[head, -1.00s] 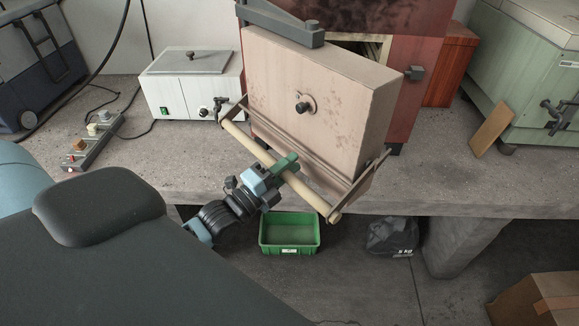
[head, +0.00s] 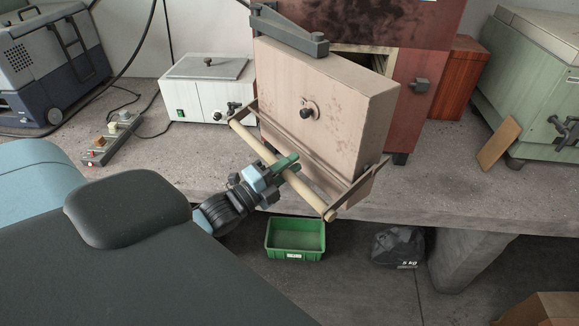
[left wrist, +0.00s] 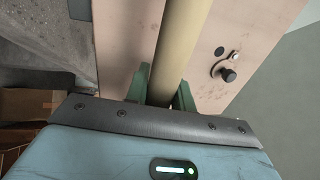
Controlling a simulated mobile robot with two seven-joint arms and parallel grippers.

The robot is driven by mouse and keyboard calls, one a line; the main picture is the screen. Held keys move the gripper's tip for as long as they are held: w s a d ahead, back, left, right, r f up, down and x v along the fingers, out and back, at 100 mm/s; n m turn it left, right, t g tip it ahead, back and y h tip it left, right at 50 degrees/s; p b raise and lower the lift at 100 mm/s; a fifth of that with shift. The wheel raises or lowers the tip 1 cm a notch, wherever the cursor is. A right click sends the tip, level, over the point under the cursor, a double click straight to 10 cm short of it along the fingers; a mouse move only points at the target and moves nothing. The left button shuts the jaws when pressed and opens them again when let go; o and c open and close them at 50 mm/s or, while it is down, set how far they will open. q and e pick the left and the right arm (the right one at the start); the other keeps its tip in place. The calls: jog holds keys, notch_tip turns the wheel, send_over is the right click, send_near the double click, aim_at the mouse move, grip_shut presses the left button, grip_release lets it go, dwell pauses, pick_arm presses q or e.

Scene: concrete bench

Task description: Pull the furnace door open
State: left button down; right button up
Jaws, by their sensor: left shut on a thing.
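The furnace (head: 420,60) is a dark red box at the back of the bench. Its thick pinkish door (head: 335,125) stands ajar, swung out from the body, with a dark gap showing at the top right. A pale round handle bar (head: 312,190) runs across the front of the door on two metal brackets. My left gripper (head: 287,165) is shut on the bar near its middle. In the left wrist view the green fingers (left wrist: 160,88) sit on both sides of the bar (left wrist: 182,45), with the door face (left wrist: 235,70) behind it. My right gripper is not in view.
A white heating unit (head: 207,92) and a switch strip (head: 115,138) stand left of the door. A green cabinet (head: 530,100) and a tan block (head: 498,143) are at the right. A green bin (head: 296,238) and a dark bag (head: 398,247) lie below the bench edge.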

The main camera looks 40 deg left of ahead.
pick_arm(q)
jog(key=shift+r, duration=0.25)
